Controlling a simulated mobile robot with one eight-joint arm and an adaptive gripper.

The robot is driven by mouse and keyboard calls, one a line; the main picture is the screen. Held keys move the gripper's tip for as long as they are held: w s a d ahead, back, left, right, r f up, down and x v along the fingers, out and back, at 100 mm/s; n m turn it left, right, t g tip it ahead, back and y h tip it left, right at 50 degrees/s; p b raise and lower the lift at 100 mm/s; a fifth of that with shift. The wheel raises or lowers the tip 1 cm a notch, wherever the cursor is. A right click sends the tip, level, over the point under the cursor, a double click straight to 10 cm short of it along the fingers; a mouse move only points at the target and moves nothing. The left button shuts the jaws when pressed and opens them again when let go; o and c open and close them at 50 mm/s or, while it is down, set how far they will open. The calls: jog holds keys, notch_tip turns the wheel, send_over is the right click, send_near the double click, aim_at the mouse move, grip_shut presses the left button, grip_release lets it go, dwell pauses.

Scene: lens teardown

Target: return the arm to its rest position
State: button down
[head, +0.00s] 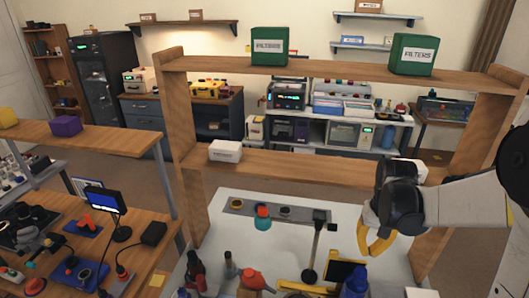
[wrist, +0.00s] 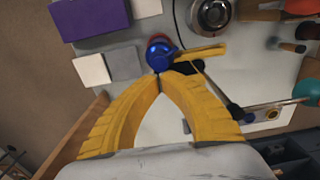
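My gripper (head: 376,253), with yellow fingers, hangs from my arm at the right of the head view, in front of the wooden shelf frame and above the white worktop (head: 340,240). In the wrist view the two curved fingers of my gripper (wrist: 159,77) come together at their tips, with nothing visible between them. A blue round-topped object (wrist: 160,54) appears just beyond the fingertips. In the head view a blue object (head: 355,283) stands lower than the fingers, apart from them.
A wooden shelf frame (head: 320,170) stands close behind my gripper, with a white box (head: 225,151) on its lower board and green filter boxes (head: 270,46) on top. Bottles and tools crowd the worktop's front. A cluttered wooden bench (head: 150,262) is at left.

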jog(key=s+a+f+n+t+b, duration=0.2)
jog(key=s+a+t+b, duration=0.5)
jog(key=s+a+b, duration=0.4)
jog(key=a+n+b, duration=0.1)
jog(key=a+b, duration=0.1)
jog(key=b, duration=0.2)
jog(key=shift+a+f, duration=0.2)
jog(key=shift+w, duration=0.1)
dwell(1.3)
